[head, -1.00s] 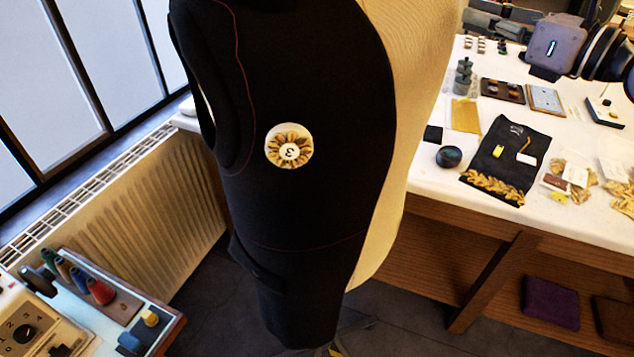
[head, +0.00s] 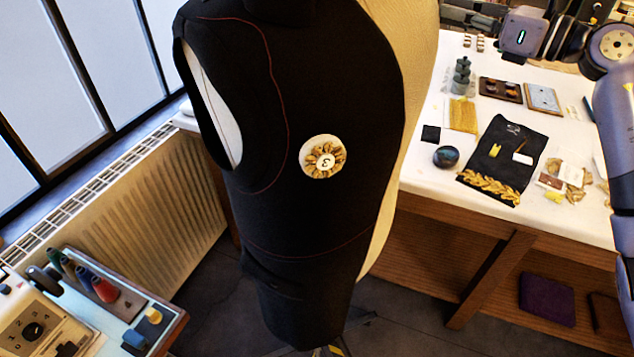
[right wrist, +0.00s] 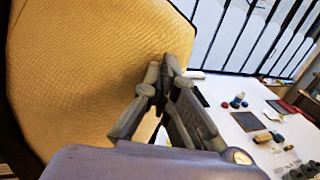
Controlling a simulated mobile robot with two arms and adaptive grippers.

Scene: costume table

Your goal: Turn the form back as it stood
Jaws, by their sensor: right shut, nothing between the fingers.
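The dress form (head: 320,90) stands in the middle of the head view, with a black side and a cream side (head: 408,60). A round badge (head: 323,157) with a 3 sits on the black side; the pale armhole (head: 215,105) shows at left. My right gripper (head: 452,12) is at the top of the head view, shut and empty, by the form's cream edge. In the right wrist view its fingers (right wrist: 168,68) lie over the edge of the cream surface (right wrist: 85,70); I cannot tell whether they touch it. My left gripper is not in view.
A white worktable (head: 415,165) at right holds a black cloth (head: 503,150), a dark ball (head: 447,156) and trays. A radiator (head: 140,215) and windows are at left. A side table with spools (head: 105,290) is at lower left. Floor shows around the form's base.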

